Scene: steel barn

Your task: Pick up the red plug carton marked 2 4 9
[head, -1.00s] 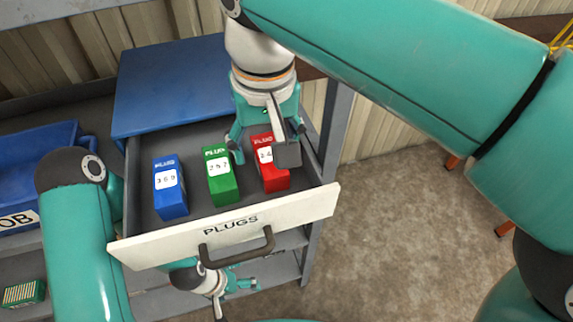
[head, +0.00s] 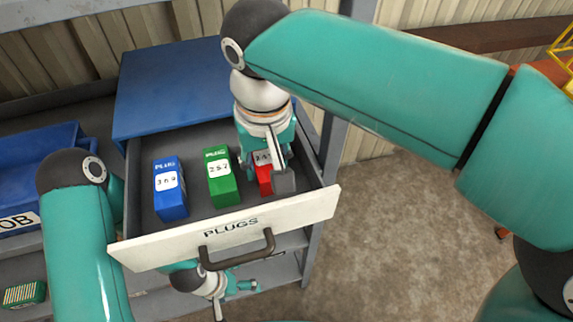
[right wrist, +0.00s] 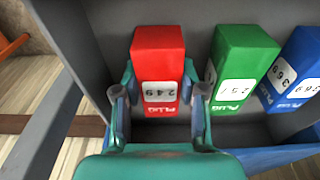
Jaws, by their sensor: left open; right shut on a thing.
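The red plug carton (head: 264,178) stands in the open drawer marked PLUGS (head: 232,228), at the right end of the row. In the right wrist view the red carton (right wrist: 158,62) shows a white label reading 2 4 9. My right gripper (head: 265,170) is down over it, and in the wrist view its fingers (right wrist: 158,105) are shut on the carton's two sides. The carton still looks to be at the drawer floor. My left gripper (head: 245,286) is open and empty, below the drawer front near the dark handle (head: 238,254).
A green carton (head: 221,180) stands left of the red one, close to my right gripper's finger. A blue carton (head: 169,190) stands farther left. The drawer's right wall is near. A blue bin (head: 40,165) and a small striped box (head: 24,294) lie at the left.

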